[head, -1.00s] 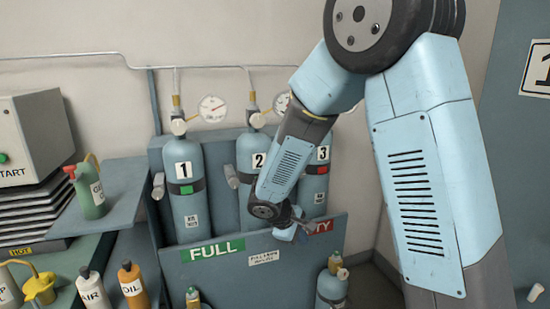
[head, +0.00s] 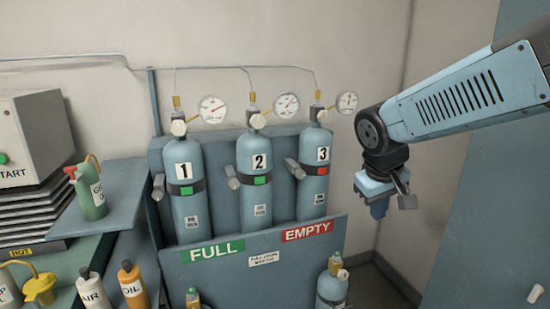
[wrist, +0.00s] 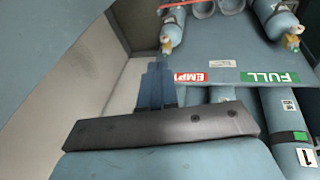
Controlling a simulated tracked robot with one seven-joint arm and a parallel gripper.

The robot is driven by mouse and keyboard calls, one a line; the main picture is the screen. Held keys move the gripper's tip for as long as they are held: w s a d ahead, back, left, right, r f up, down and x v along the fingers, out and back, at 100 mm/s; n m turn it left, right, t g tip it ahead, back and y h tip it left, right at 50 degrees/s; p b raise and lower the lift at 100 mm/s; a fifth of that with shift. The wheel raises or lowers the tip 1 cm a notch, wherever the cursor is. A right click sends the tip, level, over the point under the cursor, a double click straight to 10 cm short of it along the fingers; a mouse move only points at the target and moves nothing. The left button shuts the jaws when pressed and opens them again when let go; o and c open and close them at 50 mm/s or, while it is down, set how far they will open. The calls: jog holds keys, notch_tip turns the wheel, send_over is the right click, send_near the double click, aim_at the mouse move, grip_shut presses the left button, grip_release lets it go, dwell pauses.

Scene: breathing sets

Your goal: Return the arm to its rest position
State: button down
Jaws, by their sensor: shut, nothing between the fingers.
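My gripper (head: 379,208) hangs at the end of my arm on the right of the head view, pointing down. It is shut and empty, in free air right of the cylinder rack (head: 345,235). In the wrist view my gripper (wrist: 157,85) shows as a dark blue block beyond a dark bar; the fingertips are small there. The arm comes in from the right edge of the head view.
The rack holds cylinder 1 (head: 187,205), cylinder 2 (head: 257,195) and cylinder 3 (head: 313,185), with gauges above. A smaller cylinder (head: 331,290) stands in front. Bottles, including an orange oil bottle (head: 134,287), stand at left. A cabinet (head: 480,220) is at right.

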jog(key=s+d+r+m+t+y, duration=0.1)
jog(key=s+r+m+t+y, duration=0.1)
jog(key=s+r, duration=0.3)
jog(key=shift+s+d+m, duration=0.3)
jog(key=shift+s+m, duration=0.4)
jog(key=shift+s, duration=1.55)
